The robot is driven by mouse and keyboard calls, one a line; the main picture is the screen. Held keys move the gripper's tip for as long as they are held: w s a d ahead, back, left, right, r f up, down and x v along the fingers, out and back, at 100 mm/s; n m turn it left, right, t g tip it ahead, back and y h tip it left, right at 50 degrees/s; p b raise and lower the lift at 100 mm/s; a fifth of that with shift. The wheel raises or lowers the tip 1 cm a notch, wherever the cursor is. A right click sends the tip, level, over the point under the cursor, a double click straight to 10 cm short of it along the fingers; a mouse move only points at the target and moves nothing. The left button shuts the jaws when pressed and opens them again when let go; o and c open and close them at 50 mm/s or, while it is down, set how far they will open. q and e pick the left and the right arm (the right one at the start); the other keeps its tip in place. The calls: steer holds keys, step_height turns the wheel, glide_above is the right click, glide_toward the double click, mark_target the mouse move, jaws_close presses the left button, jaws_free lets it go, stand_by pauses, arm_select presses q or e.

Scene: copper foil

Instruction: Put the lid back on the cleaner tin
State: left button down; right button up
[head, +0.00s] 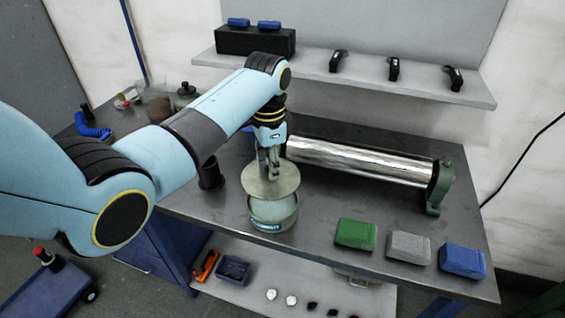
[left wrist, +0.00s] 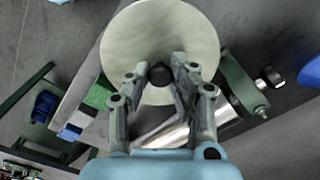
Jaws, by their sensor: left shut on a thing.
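The cleaner tin (head: 272,217) is a round, pale green tin standing upright on the metal workbench (head: 320,212). The lid (head: 270,188) is a pale round disc held level above the tin and hides part of its top. In the left wrist view the lid (left wrist: 128,45) fills the upper middle, with a dark round knob (left wrist: 160,74) at its centre. My left gripper (head: 268,172) points down and is shut on the lid's knob, with its fingers on either side of it. The tin is hidden behind the lid in the wrist view. My right gripper is not in view.
A shiny foil roll (head: 355,160) lies behind and right of the tin, with a green end stand (head: 440,185). Green (head: 356,234), grey (head: 408,246) and blue (head: 462,260) blocks sit at the front right. A dark cup (head: 210,173) stands left of the lid.

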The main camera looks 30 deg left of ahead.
arm_select(q)
steer(key=shift+d+m, duration=0.1)
steer(key=shift+m, duration=0.2)
steer(key=shift+f, duration=0.9)
step_height(320, 180, down, 3)
steer(key=b, duration=0.3)
steer(key=shift+r, duration=0.2)
steer(key=shift+f+b, duration=0.5)
steer(key=shift+f, duration=0.55)
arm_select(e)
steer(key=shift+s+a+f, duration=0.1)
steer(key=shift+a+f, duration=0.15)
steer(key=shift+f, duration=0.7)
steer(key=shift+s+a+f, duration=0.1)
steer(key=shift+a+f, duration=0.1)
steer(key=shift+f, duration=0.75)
arm_select(q)
steer(key=shift+r+p, duration=0.1)
steer(key=shift+p, duration=0.2)
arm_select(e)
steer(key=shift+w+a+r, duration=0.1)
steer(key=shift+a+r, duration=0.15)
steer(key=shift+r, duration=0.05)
arm_select(q)
steer(key=shift+p, duration=0.45)
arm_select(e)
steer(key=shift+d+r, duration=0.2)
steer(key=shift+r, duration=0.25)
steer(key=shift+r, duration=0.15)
